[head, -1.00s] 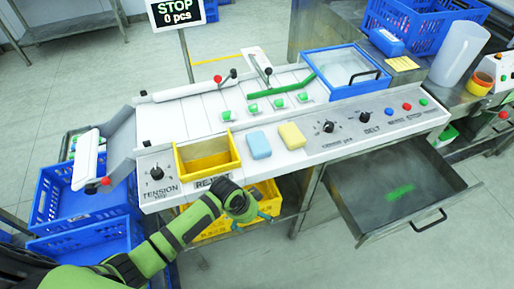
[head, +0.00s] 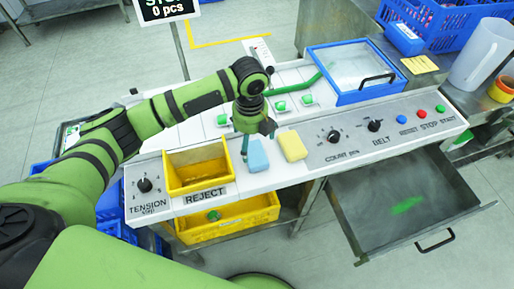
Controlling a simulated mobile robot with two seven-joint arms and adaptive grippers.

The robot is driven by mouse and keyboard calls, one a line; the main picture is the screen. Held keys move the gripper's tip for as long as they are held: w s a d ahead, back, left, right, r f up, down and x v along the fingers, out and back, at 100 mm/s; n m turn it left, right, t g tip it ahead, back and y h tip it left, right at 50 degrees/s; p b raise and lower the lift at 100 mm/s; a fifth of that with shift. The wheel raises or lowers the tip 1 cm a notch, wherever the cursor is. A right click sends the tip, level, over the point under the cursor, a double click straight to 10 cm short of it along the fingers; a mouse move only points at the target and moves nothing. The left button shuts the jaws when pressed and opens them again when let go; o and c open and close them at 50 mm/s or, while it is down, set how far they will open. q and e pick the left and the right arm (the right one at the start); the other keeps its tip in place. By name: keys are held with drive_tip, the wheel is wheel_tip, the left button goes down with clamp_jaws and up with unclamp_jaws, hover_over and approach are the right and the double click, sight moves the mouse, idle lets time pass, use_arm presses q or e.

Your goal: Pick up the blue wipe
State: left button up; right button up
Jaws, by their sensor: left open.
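The blue wipe (head: 258,157) is a light blue block lying on the white front ledge of the machine, between the yellow reject bin and a yellow wipe (head: 293,146). My left gripper (head: 256,139) points down just above and behind the blue wipe, its arm reaching in from the left. It is open, with one teal finger showing near the wipe's left back edge. It holds nothing; whether a finger touches the wipe is hard to tell. My right gripper is not in view.
The yellow reject bin (head: 198,168) stands close left of the wipe. A panel with knobs (head: 334,136) lies to the right. A blue-framed lidded box (head: 352,70) is behind it. An open grey drawer (head: 400,200) juts out at the front right.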

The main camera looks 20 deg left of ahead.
sight(250, 153)
use_arm(q)
drive_tip(key=f, duration=0.1)
drive_tip(key=f+p, duration=0.1)
drive_tip(key=f, duration=0.1)
drive_tip(key=shift+s+a+p, duration=0.2)
drive_tip(key=shift+s+p, duration=0.1)
drive_tip(key=shift+p, duration=0.1)
drive_tip(key=f, duration=0.2)
drive_tip(key=shift+w+f, duration=0.25)
drive_tip(key=shift+f, duration=0.05)
drive_tip(key=c, duration=0.8)
drive_tip(key=shift+r, duration=0.15)
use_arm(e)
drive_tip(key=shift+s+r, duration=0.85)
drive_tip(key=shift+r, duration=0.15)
